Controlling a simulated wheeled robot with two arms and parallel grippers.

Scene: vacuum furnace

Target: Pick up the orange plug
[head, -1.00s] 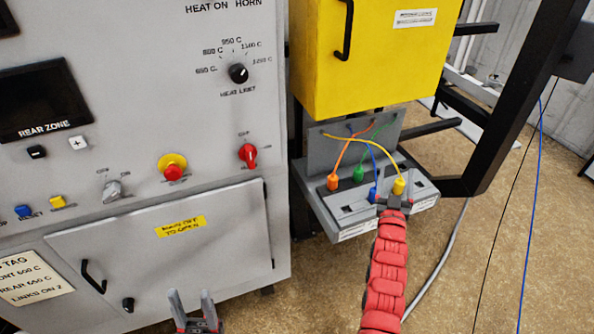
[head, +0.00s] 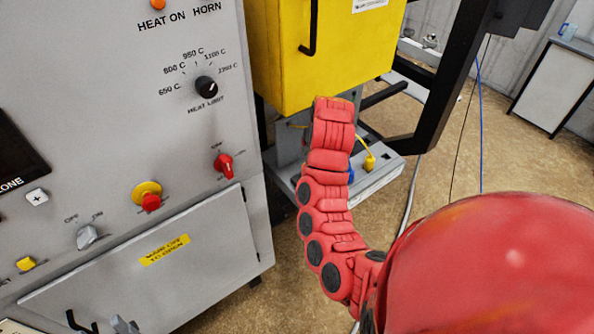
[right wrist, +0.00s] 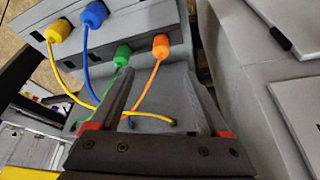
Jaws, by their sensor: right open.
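The orange plug (right wrist: 161,47) sits in the grey socket panel in the right wrist view, with its orange wire running down between my fingers. My right gripper (right wrist: 168,90) is open and empty, its two fingers pointing toward the panel with the plug ahead of them, apart from it. In the head view my red right arm covers the orange plug and the gripper.
A green plug (right wrist: 122,54) sits beside the orange one; blue (right wrist: 94,14) and yellow (right wrist: 58,31) plugs are farther left. Their wires cross below. The yellow cabinet (head: 325,50) hangs above the socket panel (head: 375,185). The grey furnace console (head: 120,120) stands to its left.

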